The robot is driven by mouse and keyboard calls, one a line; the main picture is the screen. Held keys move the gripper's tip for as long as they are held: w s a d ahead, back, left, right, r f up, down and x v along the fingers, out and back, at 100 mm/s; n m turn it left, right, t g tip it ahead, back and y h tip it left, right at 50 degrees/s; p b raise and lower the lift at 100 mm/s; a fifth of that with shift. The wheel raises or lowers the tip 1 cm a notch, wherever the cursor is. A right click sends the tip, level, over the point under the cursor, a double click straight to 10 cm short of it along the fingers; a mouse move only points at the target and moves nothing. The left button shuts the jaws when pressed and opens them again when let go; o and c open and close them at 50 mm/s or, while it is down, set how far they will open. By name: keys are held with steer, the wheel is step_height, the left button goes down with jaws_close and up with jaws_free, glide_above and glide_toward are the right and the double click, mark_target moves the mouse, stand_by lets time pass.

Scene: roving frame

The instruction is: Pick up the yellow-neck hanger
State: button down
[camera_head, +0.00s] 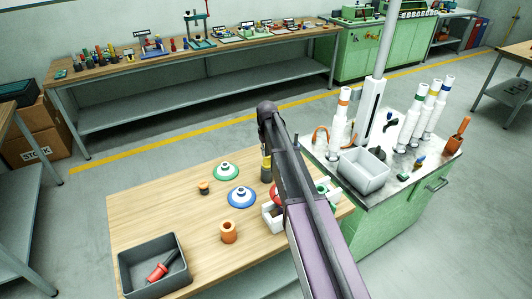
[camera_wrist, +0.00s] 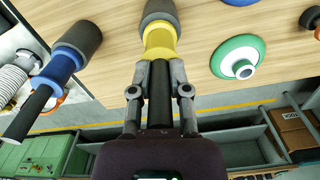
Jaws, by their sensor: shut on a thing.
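The yellow-neck hanger has a dark grey body, a yellow neck (camera_wrist: 160,42) and a thin black stem. My gripper (camera_wrist: 160,80) is shut around the black stem in the wrist view, one finger on each side. In the head view the yellow-neck hanger (camera_head: 266,168) shows just left of my arm, upright over the wooden table, and my arm hides the fingers. I cannot tell whether its base touches the table. A similar hanger with a blue neck (camera_wrist: 62,65) stands to the left in the wrist view.
A green disc (camera_head: 227,171) and a blue disc (camera_head: 241,197) lie on the wooden table (camera_head: 150,215). An orange pot (camera_head: 228,233), a white box (camera_head: 273,218) and a grey bin (camera_head: 155,266) are nearer. A green cabinet with tall white bottles (camera_head: 413,125) stands right.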

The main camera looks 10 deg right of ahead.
steer(key=shift+r+p, duration=4.5)
steer(key=shift+r, duration=0.25)
steer(key=shift+s, duration=0.1)
